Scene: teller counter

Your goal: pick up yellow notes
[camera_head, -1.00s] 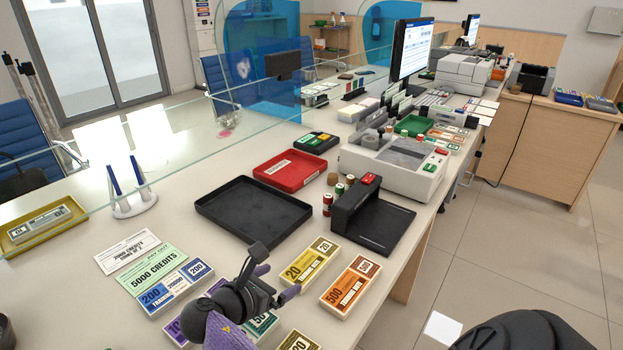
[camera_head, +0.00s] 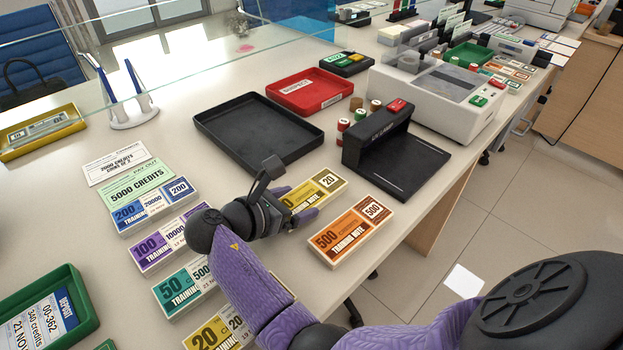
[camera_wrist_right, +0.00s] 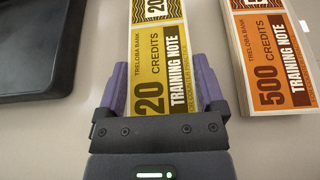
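A yellow stack of 20-credit training notes (camera_head: 322,186) lies on the counter, and it also shows in the right wrist view (camera_wrist_right: 155,45). My right gripper (camera_head: 297,203) is at its near end. In the right wrist view the two purple fingers of this gripper (camera_wrist_right: 160,85) are open, one on each side of the stack. I cannot tell whether they touch it. A second yellow 20 stack (camera_head: 207,336) lies at the bottom, partly hidden by my right arm. My left gripper is not in view.
An orange 500 stack (camera_head: 350,232) lies just right of the yellow one. A black tray (camera_head: 222,150) is behind to the left, and a black note checker (camera_head: 410,165) behind to the right. Purple (camera_head: 150,251) and teal (camera_head: 180,290) stacks lie left of my arm.

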